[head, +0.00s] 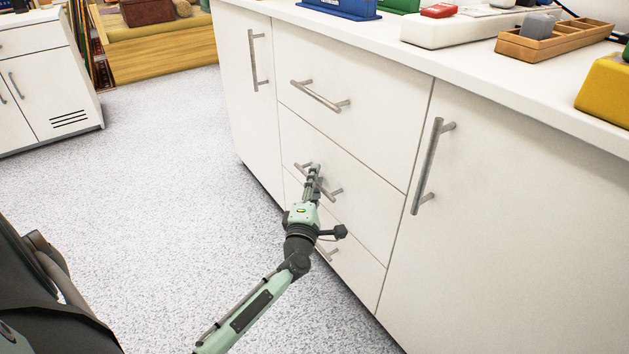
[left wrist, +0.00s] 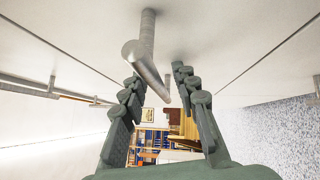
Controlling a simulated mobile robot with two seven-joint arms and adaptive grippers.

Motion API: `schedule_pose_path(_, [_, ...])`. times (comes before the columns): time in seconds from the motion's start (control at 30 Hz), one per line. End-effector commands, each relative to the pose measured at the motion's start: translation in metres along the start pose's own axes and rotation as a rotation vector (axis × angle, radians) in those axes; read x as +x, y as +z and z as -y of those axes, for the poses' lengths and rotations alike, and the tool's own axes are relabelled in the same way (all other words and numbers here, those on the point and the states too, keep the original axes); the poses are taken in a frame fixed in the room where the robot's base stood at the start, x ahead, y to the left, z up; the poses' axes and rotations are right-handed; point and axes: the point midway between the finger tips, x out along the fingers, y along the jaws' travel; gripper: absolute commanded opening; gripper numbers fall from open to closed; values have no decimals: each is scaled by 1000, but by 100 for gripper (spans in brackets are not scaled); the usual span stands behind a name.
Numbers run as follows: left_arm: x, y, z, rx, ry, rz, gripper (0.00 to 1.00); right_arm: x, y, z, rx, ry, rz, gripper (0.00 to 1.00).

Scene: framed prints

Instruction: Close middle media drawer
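The middle drawer (head: 362,180) is the second front in the drawer stack of the white cabinet. Its front looks flush with its neighbours. Its metal bar handle (head: 335,191) is partly hidden by my left gripper (head: 314,178), which is right at it. In the left wrist view, the handle (left wrist: 148,62) runs between the two spread fingers of my left gripper (left wrist: 158,85). The fingers are open, and I cannot tell whether they touch the bar. My right gripper is not in view.
The top drawer handle (head: 320,96) is above and the bottom drawer handle (head: 330,254) is partly behind my arm. A tall door handle (head: 431,166) stands to the right. The countertop (head: 470,65) holds trays and boxes. The speckled floor (head: 170,200) is clear.

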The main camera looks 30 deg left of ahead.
Motion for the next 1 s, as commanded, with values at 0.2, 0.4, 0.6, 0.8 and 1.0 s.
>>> schedule_pose_path(0.2, [-1,0,1,0,-1,-1,30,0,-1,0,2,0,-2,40])
schedule_pose_path(0.4, [-22,0,2,0,-4,-1,30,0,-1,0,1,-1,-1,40])
schedule_pose_path(0.6, [-56,0,1,0,-3,-1,30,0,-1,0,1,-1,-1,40])
schedule_pose_path(0.8, [-74,0,1,1,-2,1,30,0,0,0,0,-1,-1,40])
schedule_pose_path(1.0, [-76,0,0,0,-1,0,30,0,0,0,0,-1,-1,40])
